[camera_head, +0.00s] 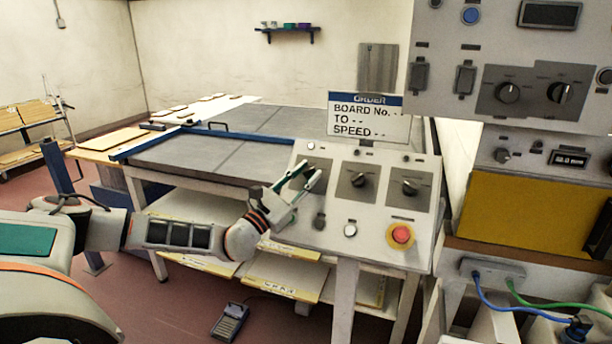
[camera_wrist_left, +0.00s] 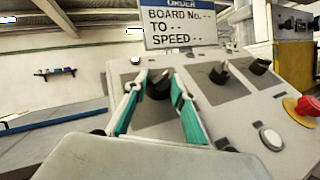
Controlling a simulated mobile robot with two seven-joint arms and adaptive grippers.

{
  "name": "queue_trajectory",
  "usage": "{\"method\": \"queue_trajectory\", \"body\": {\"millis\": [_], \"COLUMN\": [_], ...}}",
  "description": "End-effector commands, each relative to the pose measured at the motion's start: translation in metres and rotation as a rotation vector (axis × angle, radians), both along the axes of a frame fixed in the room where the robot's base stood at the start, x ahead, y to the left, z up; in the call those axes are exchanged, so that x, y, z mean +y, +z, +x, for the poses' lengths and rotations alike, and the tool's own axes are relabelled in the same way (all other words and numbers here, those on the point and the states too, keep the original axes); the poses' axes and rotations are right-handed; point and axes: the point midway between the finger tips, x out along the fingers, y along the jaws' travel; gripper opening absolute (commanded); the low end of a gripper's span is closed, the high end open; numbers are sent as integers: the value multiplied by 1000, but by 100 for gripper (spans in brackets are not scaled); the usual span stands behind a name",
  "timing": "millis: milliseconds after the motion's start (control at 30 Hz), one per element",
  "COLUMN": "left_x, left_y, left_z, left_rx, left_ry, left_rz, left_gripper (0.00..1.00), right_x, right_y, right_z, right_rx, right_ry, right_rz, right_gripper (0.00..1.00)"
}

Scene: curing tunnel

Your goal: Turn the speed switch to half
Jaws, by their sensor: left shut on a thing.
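A sloped grey control panel (camera_head: 325,240) has three dark rotary knobs in a row on dark plates. My left gripper (camera_head: 311,177) is at the leftmost knob, with its teal-lined fingers on either side of it. In the left wrist view the gripper (camera_wrist_left: 158,80) is shut on this black knob (camera_wrist_left: 159,90). In the head view the fingers mostly hide that knob. The middle knob (camera_head: 359,180) and the right knob (camera_head: 409,188) are free. The labels by the knobs are too small to read, so I cannot tell which is the speed switch. My right gripper is not in view.
An order sign (camera_head: 368,116) above the panel reads "BOARD No. --, TO --, SPEED --". A red stop button (camera_head: 401,234) and a white button (camera_head: 350,230) sit low on the panel. A taller console (camera_head: 480,45) with more knobs stands at the right. A grey-topped table (camera_head: 225,150) is behind.

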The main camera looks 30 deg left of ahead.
Motion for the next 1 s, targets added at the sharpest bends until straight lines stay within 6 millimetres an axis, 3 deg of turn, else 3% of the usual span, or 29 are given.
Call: {"method": "queue_trajectory", "body": {"millis": [433,1000], "left_x": [-5,-10], "left_y": [-5,-2], "left_z": [0,3], "left_rx": [-43,-127], "left_ry": [208,574], "left_rz": [-210,-558], "left_gripper": [3,3], "right_x": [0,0], "right_y": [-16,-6], "right_z": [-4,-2], "right_rx": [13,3], "right_ry": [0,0], "right_rz": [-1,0], "right_gripper": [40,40]}}
